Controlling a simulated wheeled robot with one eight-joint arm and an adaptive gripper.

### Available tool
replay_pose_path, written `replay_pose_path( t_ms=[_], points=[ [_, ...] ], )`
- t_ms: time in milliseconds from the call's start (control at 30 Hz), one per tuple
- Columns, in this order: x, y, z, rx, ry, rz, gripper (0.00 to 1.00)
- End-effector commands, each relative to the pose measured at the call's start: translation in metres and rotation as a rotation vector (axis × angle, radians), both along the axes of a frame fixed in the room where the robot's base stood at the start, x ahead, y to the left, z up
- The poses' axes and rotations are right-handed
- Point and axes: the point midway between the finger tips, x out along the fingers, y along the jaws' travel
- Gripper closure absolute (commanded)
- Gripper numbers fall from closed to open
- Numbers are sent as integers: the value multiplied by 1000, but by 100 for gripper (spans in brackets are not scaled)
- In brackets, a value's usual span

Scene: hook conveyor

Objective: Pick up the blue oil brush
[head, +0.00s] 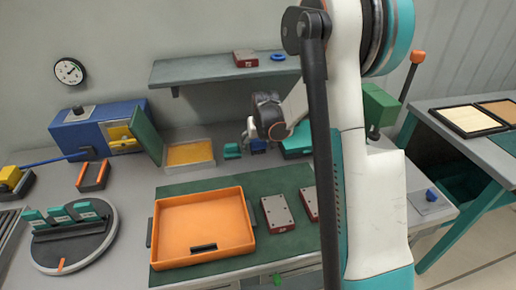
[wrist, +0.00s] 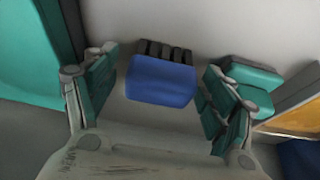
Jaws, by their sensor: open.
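The blue oil brush (wrist: 160,82) shows in the wrist view as a blue block with a row of dark bristles along its far edge. It lies between the two spread fingers of my gripper (wrist: 160,64), with a gap on both sides. I cannot tell how far below the fingertips it is. In the head view a small part of the blue brush (head: 258,146) shows on the grey bench, just below my gripper (head: 248,136). My gripper is open and empty.
A teal box (head: 298,142) stands right of the brush, and a small teal item (head: 232,151) stands left of it. A shelf (head: 215,68) hangs above. An orange tray (head: 200,215) lies in front, with grey-and-red blocks (head: 278,214) beside it.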

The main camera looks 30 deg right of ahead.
Motion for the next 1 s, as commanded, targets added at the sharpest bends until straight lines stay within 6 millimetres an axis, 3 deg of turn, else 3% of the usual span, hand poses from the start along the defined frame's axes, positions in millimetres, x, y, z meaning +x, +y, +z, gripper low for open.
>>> replay_pose_path(
  t_ms=[67, 200, 300, 733, 867, 1000],
  points=[
    [0, 0, 1, 0, 0, 0, 23],
    [0, 0, 1, 0, 0, 0, 55],
    [0, 0, 1, 0, 0, 0, 72],
    [0, 0, 7, 0, 0, 0, 72],
    [0, 0, 20, 0, 0, 0, 72],
    [0, 0, 47, 0, 0, 0, 72]
  ],
)
